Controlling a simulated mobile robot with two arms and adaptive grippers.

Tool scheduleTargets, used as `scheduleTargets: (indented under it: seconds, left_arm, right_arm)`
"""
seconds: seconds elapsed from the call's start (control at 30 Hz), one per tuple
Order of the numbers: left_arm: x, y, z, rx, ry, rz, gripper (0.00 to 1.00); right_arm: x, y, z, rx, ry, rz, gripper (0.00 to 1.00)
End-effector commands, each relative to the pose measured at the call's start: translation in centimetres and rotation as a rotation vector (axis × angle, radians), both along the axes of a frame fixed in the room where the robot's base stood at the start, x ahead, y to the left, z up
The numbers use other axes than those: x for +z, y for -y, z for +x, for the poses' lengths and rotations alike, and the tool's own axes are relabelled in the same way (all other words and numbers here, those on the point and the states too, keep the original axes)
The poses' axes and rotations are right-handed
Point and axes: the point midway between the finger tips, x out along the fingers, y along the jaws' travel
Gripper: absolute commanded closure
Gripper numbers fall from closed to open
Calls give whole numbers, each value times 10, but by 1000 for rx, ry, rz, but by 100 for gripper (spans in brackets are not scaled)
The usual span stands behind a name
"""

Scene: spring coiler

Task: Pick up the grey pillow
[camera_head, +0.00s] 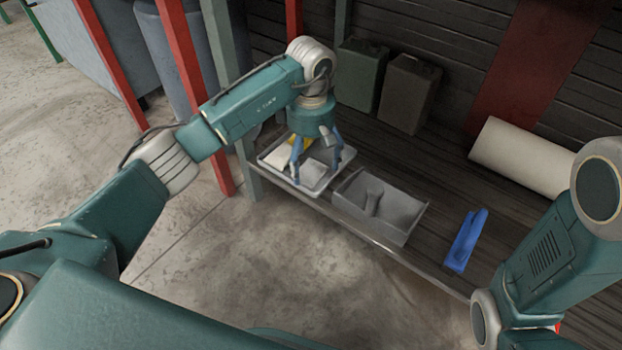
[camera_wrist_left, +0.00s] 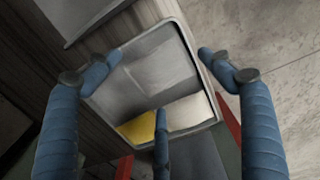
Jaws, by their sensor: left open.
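My left gripper (camera_head: 314,168) hangs over a shallow light tray (camera_head: 267,163) on the shelf, with its blue fingers spread apart and pointing down. In the left wrist view the gripper (camera_wrist_left: 160,78) is open and empty above the tray (camera_wrist_left: 213,122). A grey, flat, pillow-like piece (camera_wrist_left: 160,70) fills the larger part of the tray, between the fingers in that view. A yellow piece (camera_wrist_left: 138,129) and a whitish piece (camera_wrist_left: 189,112) lie beside it. One finger partly covers their border. Whether any finger touches the pillow cannot be told. My right gripper is out of view.
A grey open bin (camera_head: 402,219) stands right of the tray. A blue object (camera_head: 465,241) lies farther right on the shelf. A red post (camera_head: 190,85) rises left of the tray.

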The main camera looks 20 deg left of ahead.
Motion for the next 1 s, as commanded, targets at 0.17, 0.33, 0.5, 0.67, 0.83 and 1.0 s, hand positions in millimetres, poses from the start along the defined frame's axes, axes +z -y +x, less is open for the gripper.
scheduleTargets:
  seconds: [0.17,0.33,0.5,0.67,0.83,1.0]
  left_arm:
    - [-13,0,0,-1,0,0,19]
    - [-12,0,0,0,0,0,19]
    - [-12,0,0,0,0,0,49]
    - [-12,0,0,0,0,0,68]
    - [-12,0,0,0,0,0,68]
    - [-9,0,0,0,1,1,68]
  right_arm:
    - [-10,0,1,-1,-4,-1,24]
    - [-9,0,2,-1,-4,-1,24]
    - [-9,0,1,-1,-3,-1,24]
    - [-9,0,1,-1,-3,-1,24]
    - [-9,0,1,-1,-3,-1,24]
    - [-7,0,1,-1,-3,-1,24]
